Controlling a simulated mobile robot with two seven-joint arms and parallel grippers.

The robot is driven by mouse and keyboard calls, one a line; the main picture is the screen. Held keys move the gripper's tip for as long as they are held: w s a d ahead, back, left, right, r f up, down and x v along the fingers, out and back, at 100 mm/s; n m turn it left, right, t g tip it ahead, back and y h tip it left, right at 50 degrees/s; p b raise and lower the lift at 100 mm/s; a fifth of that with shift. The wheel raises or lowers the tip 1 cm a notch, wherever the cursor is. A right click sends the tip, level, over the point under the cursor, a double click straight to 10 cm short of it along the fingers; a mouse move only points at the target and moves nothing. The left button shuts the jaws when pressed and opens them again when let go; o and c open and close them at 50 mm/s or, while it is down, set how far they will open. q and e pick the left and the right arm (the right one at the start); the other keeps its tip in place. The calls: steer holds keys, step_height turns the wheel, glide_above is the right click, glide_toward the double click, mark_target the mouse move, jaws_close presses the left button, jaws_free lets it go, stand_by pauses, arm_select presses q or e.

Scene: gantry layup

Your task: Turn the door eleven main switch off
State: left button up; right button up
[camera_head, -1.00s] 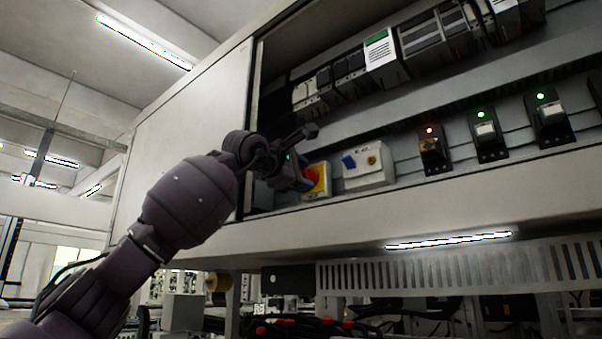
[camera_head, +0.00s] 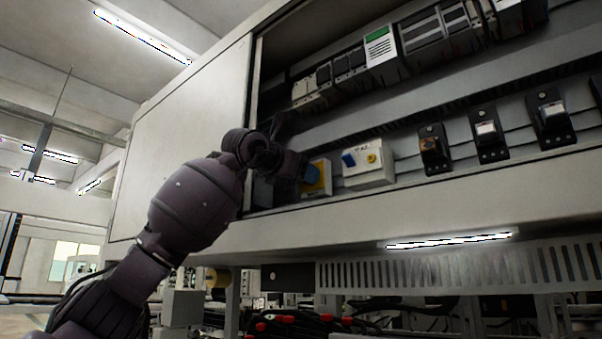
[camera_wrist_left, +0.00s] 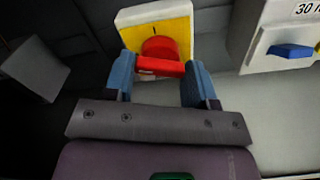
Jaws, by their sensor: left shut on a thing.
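The main switch is a red rotary handle (camera_wrist_left: 160,50) on a yellow plate (camera_wrist_left: 184,27), set on a pale box inside the open cabinet. In the head view its yellow plate (camera_head: 325,178) shows at the cabinet's lower left, mostly hidden by my gripper. My left gripper (camera_head: 308,175) is at the switch. In the left wrist view its blue fingers (camera_wrist_left: 160,80) stand on both sides of the red bar and are shut on it. The bar lies crosswise between the fingers. My right gripper is out of view.
Right of the switch is a pale box (camera_head: 369,164) with a blue handle (camera_head: 348,160) and a yellow button. Farther right are several black switch units (camera_head: 489,132), their lamps dark. Modules (camera_head: 381,52) line the rail above. The cabinet's lower ledge (camera_head: 440,188) runs below.

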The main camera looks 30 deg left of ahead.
arm_select(q)
steer(key=n, duration=0.4)
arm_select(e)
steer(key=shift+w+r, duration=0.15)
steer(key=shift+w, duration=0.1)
arm_select(q)
steer(key=shift+n, duration=0.3)
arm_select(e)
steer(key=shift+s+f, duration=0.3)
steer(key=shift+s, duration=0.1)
